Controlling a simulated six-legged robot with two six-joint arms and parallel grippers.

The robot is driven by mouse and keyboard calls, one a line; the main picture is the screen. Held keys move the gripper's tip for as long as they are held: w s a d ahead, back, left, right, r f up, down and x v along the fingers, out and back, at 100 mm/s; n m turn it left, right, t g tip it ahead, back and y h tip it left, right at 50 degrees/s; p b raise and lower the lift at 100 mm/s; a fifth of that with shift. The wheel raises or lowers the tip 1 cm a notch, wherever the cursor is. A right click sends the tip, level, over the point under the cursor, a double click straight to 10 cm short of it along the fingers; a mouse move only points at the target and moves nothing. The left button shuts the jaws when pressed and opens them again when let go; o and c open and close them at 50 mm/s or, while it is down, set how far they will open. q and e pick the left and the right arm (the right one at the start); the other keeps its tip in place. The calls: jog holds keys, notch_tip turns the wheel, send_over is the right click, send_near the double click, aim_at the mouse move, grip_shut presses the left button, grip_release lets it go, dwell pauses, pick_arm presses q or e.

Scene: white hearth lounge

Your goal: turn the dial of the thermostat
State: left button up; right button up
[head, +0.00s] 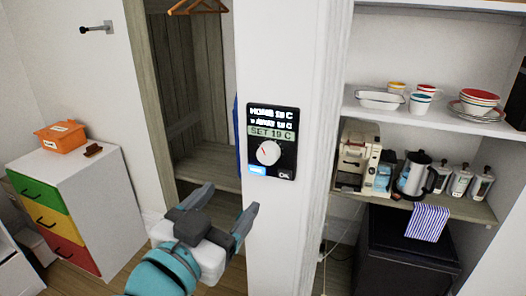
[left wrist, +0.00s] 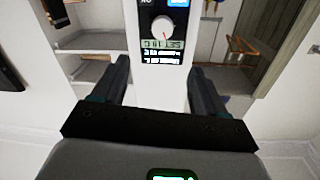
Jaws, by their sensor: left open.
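The thermostat (head: 272,140) is a black panel on the white pillar in the head view. Its screen lines seem to read HOME 19 C, AWAY and SET 19 C. In the left wrist view the thermostat (left wrist: 163,45) appears upside down, with the dial (left wrist: 163,27) beyond and between the open fingers (left wrist: 160,85). My right gripper is not in view.
The white pillar (head: 262,225) stands between an open wardrobe (head: 190,100) and shelves with dishes (head: 380,100), a coffee machine (head: 358,160) and a kettle (head: 416,177). A drawer cabinet (head: 75,205) with an orange box (head: 60,137) stands left. The space before the thermostat looks free.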

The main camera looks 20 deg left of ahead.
aim_at(266, 156)
pick_arm(q)
jog(key=w, duration=1.5)
jog(key=shift+w+d+f+b, duration=0.15)
jog(key=shift+d+f+b, duration=0.05)
jog(key=shift+d+b, duration=0.2)
jog(key=shift+w+d, duration=0.2)
jog(key=shift+w, duration=0.1)
jog(key=shift+a, duration=0.2)
jog(key=shift+c, duration=0.7)
jog(key=shift+d, duration=0.1)
jog(key=c, duration=0.9)
